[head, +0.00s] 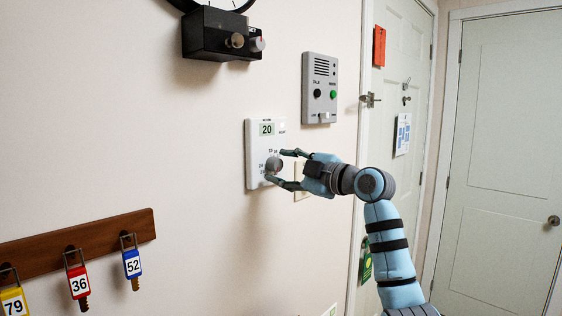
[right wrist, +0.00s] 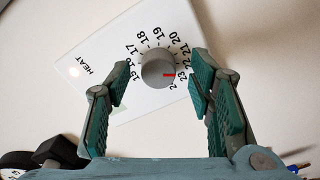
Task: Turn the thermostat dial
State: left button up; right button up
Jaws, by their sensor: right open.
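The white thermostat (head: 252,150) is on the wall, its small display reading 20. Its round grey dial (head: 274,163) sits below the display. In the right wrist view the fingers (right wrist: 160,76) stand on either side of the dial with visible gaps. My left gripper is not in view.
A black box (head: 208,36) with knobs is on the wall above left. A grey intercom panel (head: 320,88) is above right of the thermostat. A wooden key rack (head: 95,240) with numbered keys hangs lower left. A door (head: 405,50) is behind my right arm.

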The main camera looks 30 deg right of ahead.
jog(key=shift+w+a, duration=0.15)
jog(key=shift+w, duration=0.25)
jog(key=shift+s+r, duration=0.1)
jog(key=shift+s, duration=0.1)
grip_shut()
